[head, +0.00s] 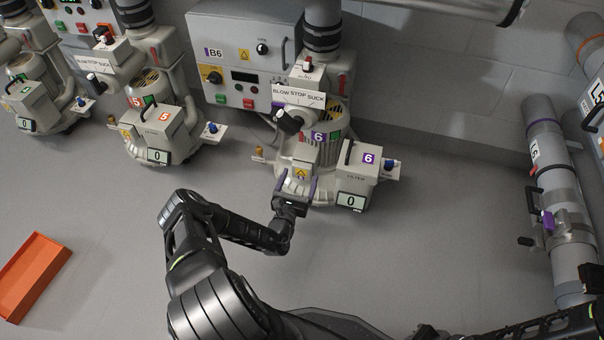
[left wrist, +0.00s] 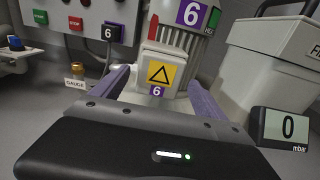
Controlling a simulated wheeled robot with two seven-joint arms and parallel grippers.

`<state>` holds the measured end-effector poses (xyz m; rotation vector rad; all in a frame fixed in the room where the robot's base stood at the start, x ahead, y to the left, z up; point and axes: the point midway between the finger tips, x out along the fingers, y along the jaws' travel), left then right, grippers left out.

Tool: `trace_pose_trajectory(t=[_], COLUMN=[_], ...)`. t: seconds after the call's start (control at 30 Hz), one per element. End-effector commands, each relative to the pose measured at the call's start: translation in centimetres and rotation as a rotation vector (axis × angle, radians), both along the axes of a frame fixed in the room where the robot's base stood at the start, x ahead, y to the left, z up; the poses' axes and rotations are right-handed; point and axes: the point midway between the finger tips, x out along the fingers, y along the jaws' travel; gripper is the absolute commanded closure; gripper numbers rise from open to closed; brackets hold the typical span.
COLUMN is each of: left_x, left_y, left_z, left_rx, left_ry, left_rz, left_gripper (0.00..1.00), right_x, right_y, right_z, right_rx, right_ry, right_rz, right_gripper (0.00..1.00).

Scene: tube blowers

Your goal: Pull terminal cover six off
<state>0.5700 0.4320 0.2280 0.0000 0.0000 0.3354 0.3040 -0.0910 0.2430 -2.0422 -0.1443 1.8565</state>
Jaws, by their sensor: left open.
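Terminal cover six (head: 301,172) is a small cream box with a yellow warning triangle on the front of blower six. In the left wrist view the cover (left wrist: 160,72) sits straight ahead, with a purple 6 label under the triangle. It is in place on the blower body. My left gripper (head: 298,187) is open, its two purple fingers pointing at the cover, one toward each side. In the left wrist view the left gripper (left wrist: 158,88) has the cover between its fingertips; I cannot tell whether they touch it.
The filter box (head: 357,178) with a black handle and a 0 display stands close right of the cover. A brass gauge fitting (left wrist: 76,78) is at the left. Control box B6 (head: 232,30) is behind. An orange tray (head: 38,270) lies on clear floor at the left.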

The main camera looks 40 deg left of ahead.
Motion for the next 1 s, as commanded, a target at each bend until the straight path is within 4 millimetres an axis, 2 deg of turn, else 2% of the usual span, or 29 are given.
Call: trace_pose_trajectory(t=[0.23, 1.0], left_x=[1.4, 1.5], left_y=[0.5, 0.5], left_z=[0.0, 0.1], left_rx=[0.0, 0.0], left_ry=[0.0, 0.0], left_rz=[0.001, 0.0], left_gripper=[0.16, 0.16], right_x=[0.1, 0.1], right_y=[0.0, 0.0], right_z=[-0.7, -0.4], right_rx=[-0.001, -0.001], right_ry=[-0.003, -0.003], right_rz=[-0.001, -0.001], right_gripper=[1.0, 1.0])
